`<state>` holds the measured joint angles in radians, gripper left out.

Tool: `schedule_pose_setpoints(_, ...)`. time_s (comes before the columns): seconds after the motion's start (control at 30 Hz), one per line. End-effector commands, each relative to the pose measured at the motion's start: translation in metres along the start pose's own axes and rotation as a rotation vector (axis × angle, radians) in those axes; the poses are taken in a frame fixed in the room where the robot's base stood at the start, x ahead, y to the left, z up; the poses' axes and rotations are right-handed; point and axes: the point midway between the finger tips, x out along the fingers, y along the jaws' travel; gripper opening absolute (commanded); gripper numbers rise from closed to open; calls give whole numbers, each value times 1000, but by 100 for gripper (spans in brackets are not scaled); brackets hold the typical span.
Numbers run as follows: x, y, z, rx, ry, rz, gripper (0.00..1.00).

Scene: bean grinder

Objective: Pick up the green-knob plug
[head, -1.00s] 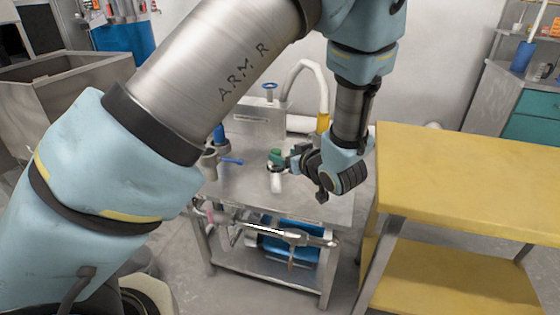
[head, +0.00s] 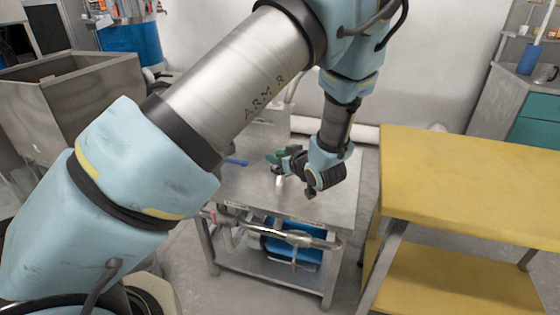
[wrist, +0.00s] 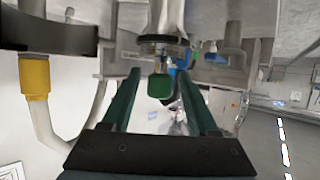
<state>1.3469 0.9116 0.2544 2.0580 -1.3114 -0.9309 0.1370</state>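The green-knob plug shows in the wrist view, upside down in that picture. Its green knob (wrist: 160,87) sits beyond a dark round collar, with a pale cylindrical part behind it. My gripper (wrist: 158,74) has its two green fingers on either side of the knob, with a gap on each side, so it is open and not touching the knob. In the head view my gripper (head: 279,158) is at the plug above the metal table (head: 322,205). The plug's pale lower part (head: 280,181) shows below it. My gripper hides part of the plug there.
A white hose with a yellow collar (wrist: 34,78) is at the left of the wrist view. A blue handle (head: 237,162) lies left of the plug on the table. A yellow bench (head: 470,180) stands close on the right. A metal hopper (head: 80,98) stands at the left.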

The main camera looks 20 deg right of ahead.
Motion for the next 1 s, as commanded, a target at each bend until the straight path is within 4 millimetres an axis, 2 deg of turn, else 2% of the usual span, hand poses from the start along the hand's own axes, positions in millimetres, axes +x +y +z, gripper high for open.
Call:
schedule_pose_setpoints(0.07, 0, 0, 0, 0, 0, 0, 50)
schedule_pose_setpoints(0.5, 0, 0, 0, 0, 0, 0, 0)
schedule_pose_setpoints(1.0, -1, 0, -1, -1, 1, 0, 0)
